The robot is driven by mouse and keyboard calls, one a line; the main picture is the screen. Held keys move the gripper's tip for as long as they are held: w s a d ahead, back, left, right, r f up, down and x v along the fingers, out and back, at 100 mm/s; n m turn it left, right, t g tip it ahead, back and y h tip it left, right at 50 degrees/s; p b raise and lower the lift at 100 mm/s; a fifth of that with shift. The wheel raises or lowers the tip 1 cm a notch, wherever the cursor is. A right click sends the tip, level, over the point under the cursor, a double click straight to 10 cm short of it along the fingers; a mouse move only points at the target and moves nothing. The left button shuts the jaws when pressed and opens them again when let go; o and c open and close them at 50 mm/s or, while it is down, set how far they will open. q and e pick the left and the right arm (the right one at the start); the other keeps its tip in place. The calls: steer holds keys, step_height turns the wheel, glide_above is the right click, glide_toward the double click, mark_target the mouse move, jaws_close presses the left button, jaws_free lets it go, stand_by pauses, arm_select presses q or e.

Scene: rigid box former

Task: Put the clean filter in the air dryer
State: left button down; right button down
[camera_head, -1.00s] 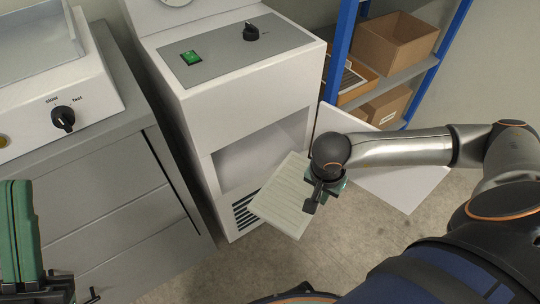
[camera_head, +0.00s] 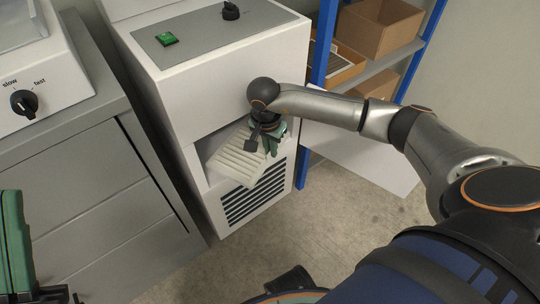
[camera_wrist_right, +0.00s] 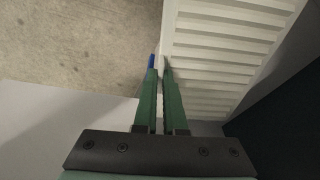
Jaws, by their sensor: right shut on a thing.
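The clean filter (camera_head: 240,158) is a pale, pleated panel, tilted at the front opening of the air dryer (camera_head: 222,57). My right gripper (camera_head: 268,146) is shut on the filter's right edge. In the right wrist view the gripper's green fingers (camera_wrist_right: 158,75) pinch the rim of the white ribbed filter (camera_wrist_right: 220,55). The filter's far part reaches into the opening; how deep it sits I cannot tell. My left gripper (camera_head: 14,245) is partly in view at the left edge, and its fingertips do not show clearly.
A vent grille (camera_head: 255,192) is below the opening. The white door panel (camera_head: 360,158) stands open on the right. A blue shelf rack (camera_head: 325,40) with cardboard boxes (camera_head: 378,28) is behind it. A grey cabinet (camera_head: 90,170) with a slow/fast knob machine (camera_head: 40,80) stands left.

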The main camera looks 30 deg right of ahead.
mark_target(271, 158)
step_height(271, 158, down, 4)
steer(key=shift+r+b, duration=0.1)
steer(key=shift+b, duration=0.6)
steer(key=shift+w, duration=0.15)
steer(key=c, duration=1)
jaws_free()
